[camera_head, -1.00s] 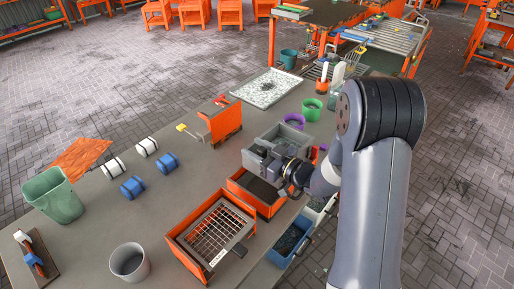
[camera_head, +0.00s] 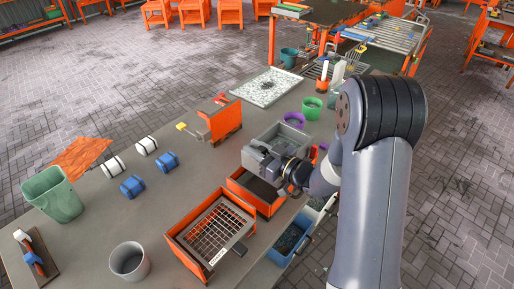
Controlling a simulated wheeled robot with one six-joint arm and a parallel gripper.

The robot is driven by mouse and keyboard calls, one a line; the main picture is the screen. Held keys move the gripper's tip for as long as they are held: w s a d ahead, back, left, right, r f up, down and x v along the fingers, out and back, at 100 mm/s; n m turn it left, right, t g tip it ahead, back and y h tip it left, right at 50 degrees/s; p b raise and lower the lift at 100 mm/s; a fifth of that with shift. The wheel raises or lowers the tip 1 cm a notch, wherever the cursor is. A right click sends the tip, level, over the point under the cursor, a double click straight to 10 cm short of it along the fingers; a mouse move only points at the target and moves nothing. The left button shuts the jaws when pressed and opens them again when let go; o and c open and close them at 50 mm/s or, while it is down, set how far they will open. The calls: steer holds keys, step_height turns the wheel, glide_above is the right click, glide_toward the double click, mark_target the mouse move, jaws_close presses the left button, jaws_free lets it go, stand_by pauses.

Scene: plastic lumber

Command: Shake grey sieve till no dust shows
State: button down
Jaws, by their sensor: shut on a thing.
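The grey sieve (camera_head: 277,138) is a square grey box with a dark inside, held over the orange tray (camera_head: 246,184) on the bench. My gripper (camera_head: 271,164) is at the near side of the sieve and is shut on it. The fingertips are partly hidden by the gripper body. The sieve's mesh and any dust in it are too small and dark to tell. The orange tray below holds dark material and is partly hidden by my gripper.
An orange box with a wire grid (camera_head: 208,232) stands close on the near left. A blue bin (camera_head: 290,240) is at the bench's right edge. Purple (camera_head: 294,121) and green (camera_head: 311,108) pots stand behind the sieve.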

steer(key=s+a, duration=0.1)
steer(key=s+a+b, duration=0.1)
steer(key=s, duration=0.1)
steer(key=shift+s+a, duration=0.1)
steer(key=shift+a, duration=0.2)
steer(key=c, duration=1.2)
jaws_free()
steer(key=shift+c, duration=0.2)
steer(key=b+v, duration=0.3)
steer(key=v, duration=0.8)
steer(key=shift+a, duration=0.1)
